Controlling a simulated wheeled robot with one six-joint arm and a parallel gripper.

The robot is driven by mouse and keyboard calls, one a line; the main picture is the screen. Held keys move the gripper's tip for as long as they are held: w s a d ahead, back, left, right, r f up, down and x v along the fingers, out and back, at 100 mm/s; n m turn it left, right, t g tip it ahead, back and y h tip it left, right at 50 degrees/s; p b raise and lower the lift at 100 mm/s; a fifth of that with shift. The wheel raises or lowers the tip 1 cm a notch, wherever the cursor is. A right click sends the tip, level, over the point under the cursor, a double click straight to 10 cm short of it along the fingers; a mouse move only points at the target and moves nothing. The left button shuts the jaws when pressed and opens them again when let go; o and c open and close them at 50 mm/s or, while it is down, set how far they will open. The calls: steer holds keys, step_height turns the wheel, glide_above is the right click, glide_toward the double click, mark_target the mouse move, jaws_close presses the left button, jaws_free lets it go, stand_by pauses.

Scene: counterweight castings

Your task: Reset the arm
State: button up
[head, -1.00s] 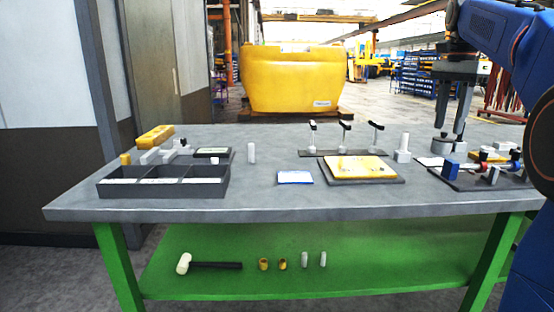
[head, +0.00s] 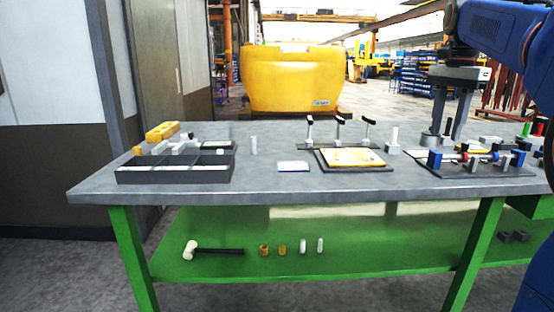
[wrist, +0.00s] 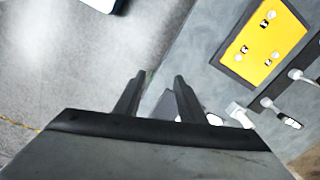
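My gripper (head: 446,138) hangs from the blue arm at the right of the head view, pointing down, over the far right part of the grey workbench (head: 230,190). Its two dark fingers are apart with a gap between them, and the wrist view also shows the fingers (wrist: 158,98) spread. No object shows between them. In the head view the fingertips overlap grey round shapes, and I cannot tell whether they touch anything.
A dark divided tray (head: 174,169) stands on the left of the bench. A yellow plate (head: 352,157), toggle clamps (head: 340,132) and a fixture with blue blocks (head: 470,160) stand to the right. A mallet (head: 210,250) lies on the green shelf (head: 380,255).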

steer(key=s+a+f+n+t, duration=0.1)
steer(key=s+a+f+n, duration=0.3)
steer(key=s+f, duration=0.5)
steer(key=s+a+f+n+t, duration=0.2)
steer(key=s+a+f+n, duration=0.3)
steer(key=s+f, duration=0.5)
steer(key=s+a+f+n+t, duration=0.1)
steer(key=s+a+f+n, duration=0.3)
steer(key=s+f, duration=0.5)
step_height(320, 180, down, 4)
steer(key=shift+s+a+f, duration=0.2)
steer(key=shift+a+f, duration=0.05)
steer(key=shift+a, duration=0.25)
